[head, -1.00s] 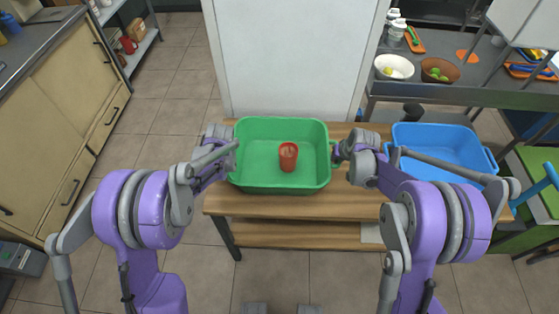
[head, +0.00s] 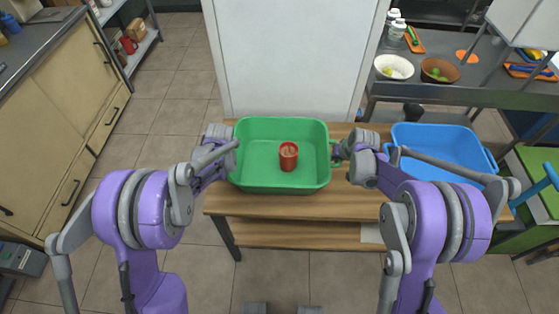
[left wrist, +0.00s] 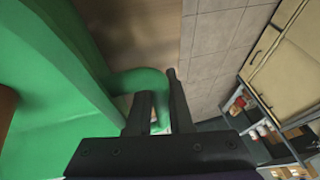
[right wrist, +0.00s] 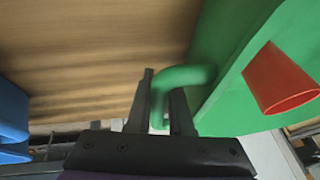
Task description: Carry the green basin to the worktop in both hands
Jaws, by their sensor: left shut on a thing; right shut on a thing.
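The green basin (head: 262,182) sits on the wooden table in the head view, with a red cup (head: 289,157) standing inside it. My left gripper (head: 232,146) is at the basin's left side. In the left wrist view its fingers (left wrist: 155,105) are shut on the basin's left handle (left wrist: 140,80). My right gripper (head: 337,152) is at the basin's right side. In the right wrist view its fingers (right wrist: 160,100) are shut on the right handle (right wrist: 185,75). The basin looks level. A grey worktop (head: 455,90) stands at the back right.
A blue basin (head: 440,148) stands on the wooden table (head: 290,206), right of my right gripper. The worktop holds a white bowl (head: 394,67), a brown bowl (head: 439,71) and orange boards. A white panel (head: 290,60) stands behind the table. Tiled floor is clear at left.

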